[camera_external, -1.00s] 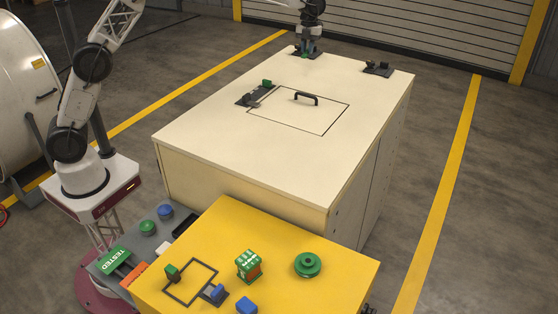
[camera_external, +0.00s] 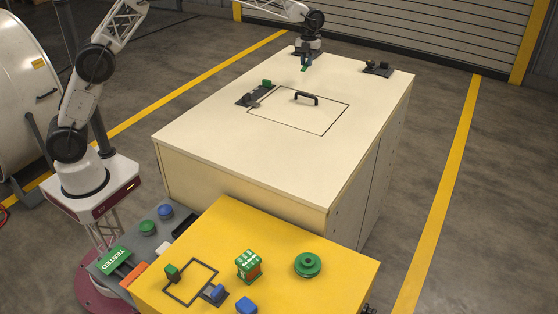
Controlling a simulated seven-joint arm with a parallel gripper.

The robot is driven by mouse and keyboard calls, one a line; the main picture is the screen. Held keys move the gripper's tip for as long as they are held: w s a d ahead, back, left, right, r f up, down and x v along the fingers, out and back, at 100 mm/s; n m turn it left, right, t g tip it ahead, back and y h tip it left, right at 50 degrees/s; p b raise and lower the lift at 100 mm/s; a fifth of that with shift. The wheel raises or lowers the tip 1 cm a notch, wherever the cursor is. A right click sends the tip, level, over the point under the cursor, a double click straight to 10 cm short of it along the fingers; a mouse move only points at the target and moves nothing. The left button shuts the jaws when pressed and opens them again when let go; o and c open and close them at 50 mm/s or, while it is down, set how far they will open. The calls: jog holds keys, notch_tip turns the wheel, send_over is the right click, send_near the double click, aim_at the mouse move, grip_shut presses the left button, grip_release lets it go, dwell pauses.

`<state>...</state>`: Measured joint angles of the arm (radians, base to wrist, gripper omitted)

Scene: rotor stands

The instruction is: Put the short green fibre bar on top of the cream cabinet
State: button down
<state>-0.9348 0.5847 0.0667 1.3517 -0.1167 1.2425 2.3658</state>
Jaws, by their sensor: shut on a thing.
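The cream cabinet (camera_external: 230,140) is the large box in the middle, with a flat top. My gripper (camera_external: 306,66) points down over the far end of its top, in front of a dark rotor stand. It is shut on the short green fibre bar (camera_external: 304,69), of which a small green piece shows below the fingers. Whether the bar touches the top or hangs just above it is too small to tell.
The near part of the top is clear. A yellow table (camera_external: 330,285) with small parts stands in front.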

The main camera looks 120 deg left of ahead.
aim_at(305, 82)
jog(key=shift+f, duration=1.1)
jog(key=shift+f, duration=0.1)
jog(key=shift+f, duration=2.4)
jog(key=shift+f, duration=0.15)
jog(key=c, duration=1)
grip_release()
jog(key=r, duration=0.4)
jog(key=a+r, duration=0.1)
jog(key=r, duration=0.7)
jog(key=shift+s+a, duration=0.15)
jog(key=shift+a, duration=0.2)
jog(key=shift+r, duration=0.1)
